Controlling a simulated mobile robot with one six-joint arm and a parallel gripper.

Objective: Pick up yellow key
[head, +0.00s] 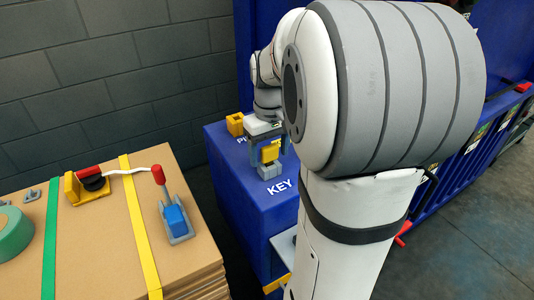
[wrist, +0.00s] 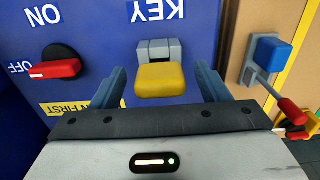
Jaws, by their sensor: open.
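The yellow key (wrist: 161,80) stands in a grey holder (wrist: 158,49) on the blue box, below the word KEY in the wrist view. In the head view the yellow key (head: 270,152) shows above its grey holder, partly behind my gripper. My gripper (wrist: 162,82) is open, with one finger on each side of the key. Gaps show between the key and both fingers. In the head view my gripper (head: 267,148) points down over the blue box (head: 237,180).
A red switch handle (wrist: 55,69) with ON and OFF marks sits beside the key. A yellow block (head: 235,124) stands on the blue box. A cardboard stack (head: 105,235) at left carries a red-handled blue lever (head: 175,218) and green tape (head: 14,235).

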